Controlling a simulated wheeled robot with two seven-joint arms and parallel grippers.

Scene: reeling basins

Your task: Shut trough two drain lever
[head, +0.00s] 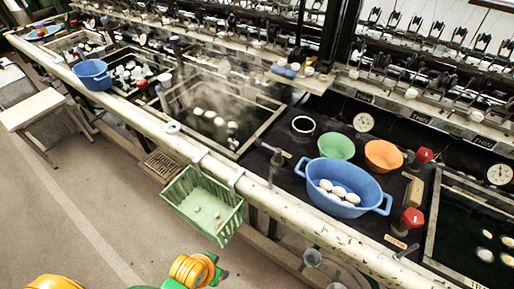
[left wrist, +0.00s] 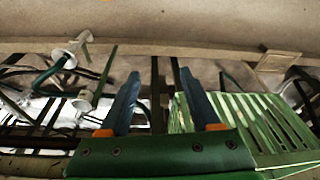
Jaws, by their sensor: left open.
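My left gripper (left wrist: 158,85) is open in the left wrist view, its two blue fingers apart. Thin dark bars show between and behind the fingers; I cannot tell whether the fingers touch any. A thin green rod (left wrist: 105,75) stands left of the fingers. I cannot tell which part is the trough two drain lever. In the head view a metal T-shaped fitting (head: 274,156) stands at the near edge between troughs. A steaming trough with pale cocoons (head: 210,113) lies behind the rail. Orange and green parts of my arm show at the bottom; my right gripper is not in view.
A green slatted basket (head: 203,203) hangs on the front rail (head: 285,205); it is close on the right in the wrist view (left wrist: 255,125). A blue basin (head: 345,207) holds several cocoons. A stool (head: 33,108) stands left.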

